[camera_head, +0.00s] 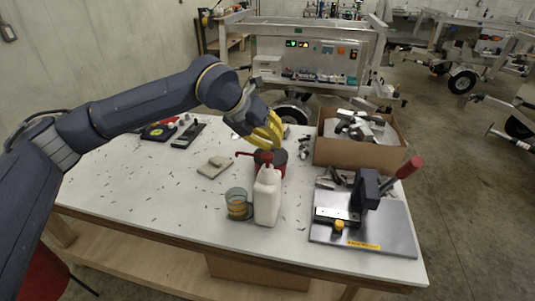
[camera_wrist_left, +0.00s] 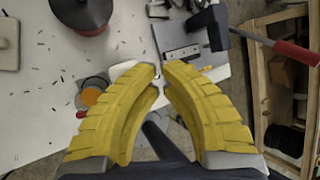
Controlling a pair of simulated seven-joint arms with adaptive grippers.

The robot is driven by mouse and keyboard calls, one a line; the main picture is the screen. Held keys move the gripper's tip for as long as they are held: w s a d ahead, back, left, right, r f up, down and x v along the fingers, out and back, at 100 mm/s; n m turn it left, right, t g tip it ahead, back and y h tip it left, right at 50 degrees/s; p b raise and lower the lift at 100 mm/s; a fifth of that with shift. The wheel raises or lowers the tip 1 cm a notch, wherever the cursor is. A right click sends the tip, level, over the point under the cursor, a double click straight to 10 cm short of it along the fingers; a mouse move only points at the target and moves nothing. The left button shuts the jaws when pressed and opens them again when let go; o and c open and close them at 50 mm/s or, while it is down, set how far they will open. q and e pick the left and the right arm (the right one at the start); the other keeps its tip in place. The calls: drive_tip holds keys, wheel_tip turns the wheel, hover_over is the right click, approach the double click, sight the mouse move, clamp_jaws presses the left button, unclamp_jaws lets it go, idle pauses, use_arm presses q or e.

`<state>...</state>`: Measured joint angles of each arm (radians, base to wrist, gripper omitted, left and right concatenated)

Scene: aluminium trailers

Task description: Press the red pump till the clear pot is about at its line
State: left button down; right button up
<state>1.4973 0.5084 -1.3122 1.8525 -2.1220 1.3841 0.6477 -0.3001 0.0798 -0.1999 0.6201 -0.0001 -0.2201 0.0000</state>
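A white bottle (camera_head: 267,200) stands upright near the table's middle. Its red pump (camera_head: 265,157) has a spout pointing left. The clear pot (camera_head: 229,195) stands just left of the bottle with amber content in its lower part; its line is too small to make out. In the left wrist view the clear pot (camera_wrist_left: 92,82) shows beside my left finger, which hides most of the pump. My left gripper (camera_head: 272,143) has yellow fingers with tips nearly together and nothing held. In the head view it is above and behind the pump, apparently clear of it. My right gripper is out of view.
A dark red round can (camera_wrist_left: 82,12) with a dark lid stands behind the bottle. A cardboard box (camera_head: 350,153) of metal parts is at the back right. A metal plate (camera_head: 385,235) bears a black clamp with a red handle. A tan block (camera_head: 214,167) lies left.

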use_arm(q)
drive_tip(key=shift+f, duration=1.55)
idle(1.5)
drive_tip(key=shift+r, duration=1.65)
drive_tip(key=shift+r, duration=2.5)
